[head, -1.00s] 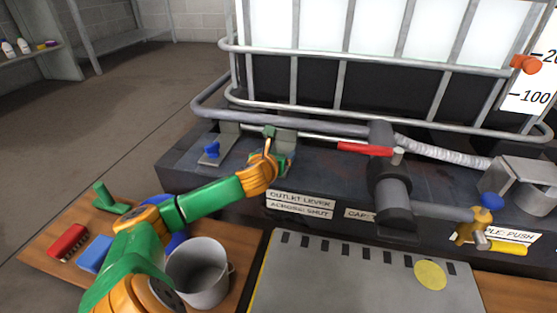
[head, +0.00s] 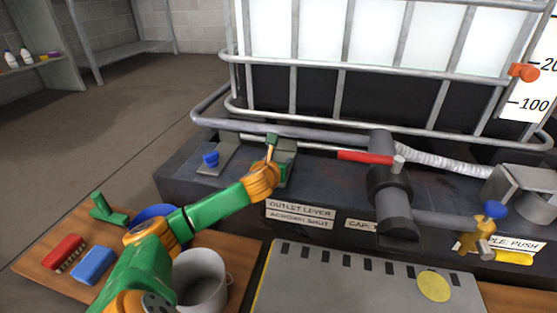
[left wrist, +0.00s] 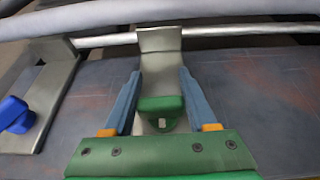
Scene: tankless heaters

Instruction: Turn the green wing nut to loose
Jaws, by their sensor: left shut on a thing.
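The green wing nut (left wrist: 161,107) sits on a grey metal bracket on the dark base, in front of a pale metal rod. My right gripper is not in view.
A blue wing nut (head: 211,159) sits on a similar bracket to the left. A red lever (head: 364,155) is on the dark valve to the right. A grey bucket (head: 200,280) stands beneath my left arm. A tank cage rail (head: 300,127) runs behind.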

